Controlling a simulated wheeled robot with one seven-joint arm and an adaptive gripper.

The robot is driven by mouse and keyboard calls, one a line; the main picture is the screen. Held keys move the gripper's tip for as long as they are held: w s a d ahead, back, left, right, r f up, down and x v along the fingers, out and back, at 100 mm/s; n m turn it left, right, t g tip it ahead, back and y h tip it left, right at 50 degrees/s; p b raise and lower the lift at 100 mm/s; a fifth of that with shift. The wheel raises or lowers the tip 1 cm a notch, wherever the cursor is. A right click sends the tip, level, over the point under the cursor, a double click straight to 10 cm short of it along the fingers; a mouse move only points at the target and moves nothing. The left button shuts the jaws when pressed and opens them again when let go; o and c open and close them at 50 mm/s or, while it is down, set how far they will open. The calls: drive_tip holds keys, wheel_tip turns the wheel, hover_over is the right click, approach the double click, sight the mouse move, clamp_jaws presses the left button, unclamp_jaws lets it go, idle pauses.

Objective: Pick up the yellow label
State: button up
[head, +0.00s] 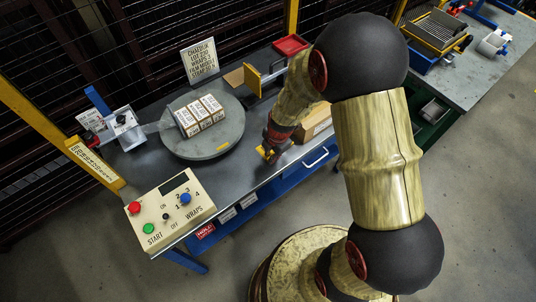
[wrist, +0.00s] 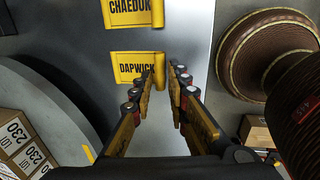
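Two yellow labels with black print lie on the grey table edge in the wrist view. One reads CHAEDOK (wrist: 130,14) at the top, and the other reads DAPWICK (wrist: 134,68) below it. Each has a curled right end. My gripper (wrist: 163,70) is open, with a narrow gap between its fingertips. The fingertips overlap the curled end of the DAPWICK label in the picture, and the left finger hides part of its lower right. I cannot tell whether they touch it. In the head view my gripper (head: 269,151) is low over the table's front edge; the labels cannot be made out there.
A control box (head: 168,213) with buttons is front left. A sign (head: 201,60) and a red tray (head: 291,45) stand at the back. A cardboard box (head: 316,124) is right of my gripper.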

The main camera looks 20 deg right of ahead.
drive_tip(key=shift+f, duration=0.1)
drive_tip(key=c, duration=0.3)
drive_tip(key=shift+c, duration=0.2)
